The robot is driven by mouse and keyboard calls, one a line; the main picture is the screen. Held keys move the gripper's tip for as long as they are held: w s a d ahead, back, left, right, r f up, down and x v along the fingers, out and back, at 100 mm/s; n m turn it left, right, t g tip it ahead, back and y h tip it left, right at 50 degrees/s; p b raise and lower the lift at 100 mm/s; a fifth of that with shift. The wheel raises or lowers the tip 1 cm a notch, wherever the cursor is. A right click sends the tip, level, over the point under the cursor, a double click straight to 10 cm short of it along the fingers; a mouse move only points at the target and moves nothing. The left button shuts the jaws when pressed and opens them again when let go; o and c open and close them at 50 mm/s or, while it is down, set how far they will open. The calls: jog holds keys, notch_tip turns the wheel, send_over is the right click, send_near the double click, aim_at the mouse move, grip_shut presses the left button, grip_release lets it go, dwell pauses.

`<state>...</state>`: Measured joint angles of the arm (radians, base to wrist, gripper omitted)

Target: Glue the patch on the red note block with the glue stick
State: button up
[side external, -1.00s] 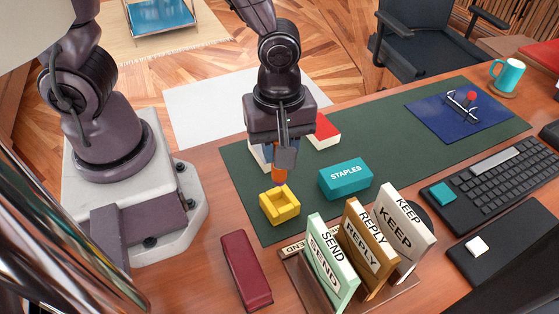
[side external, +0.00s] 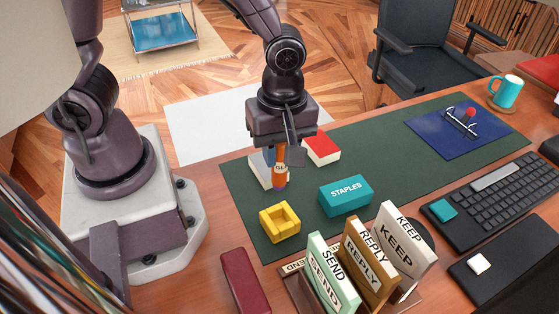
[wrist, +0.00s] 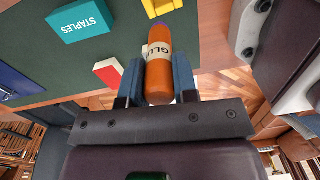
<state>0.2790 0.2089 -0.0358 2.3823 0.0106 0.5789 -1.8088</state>
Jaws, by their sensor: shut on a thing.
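My gripper (side external: 287,155) is shut on the orange glue stick (side external: 280,172), which hangs upright above the green mat with its purple end down. The wrist view shows the glue stick (wrist: 158,84) between my fingers, with a pale "GLU" label. The red note block (side external: 322,147), red on top with white sides, lies on the mat just right of and behind my gripper, apart from the stick. It also shows in the wrist view (wrist: 108,72). I cannot make out a patch on it. The yellow holder (side external: 281,229) stands empty below and in front of the stick.
A teal STAPLES box (side external: 346,195) stands to the right. SEND, REPLY and KEEP cards (side external: 371,252) stand in front. The green mat (side external: 420,165) is clear right of the box.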

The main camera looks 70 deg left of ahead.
jog(key=w+a+n, duration=0.2)
jog(key=w+a, duration=0.5)
jog(key=w, duration=0.2)
jog(key=w+a+r+n, duration=0.1)
jog(key=w+a+n, duration=0.2)
jog(key=w+a, duration=0.4)
jog(key=w, duration=0.2)
jog(key=shift+w+a, duration=0.25)
jog(key=shift+w, duration=0.1)
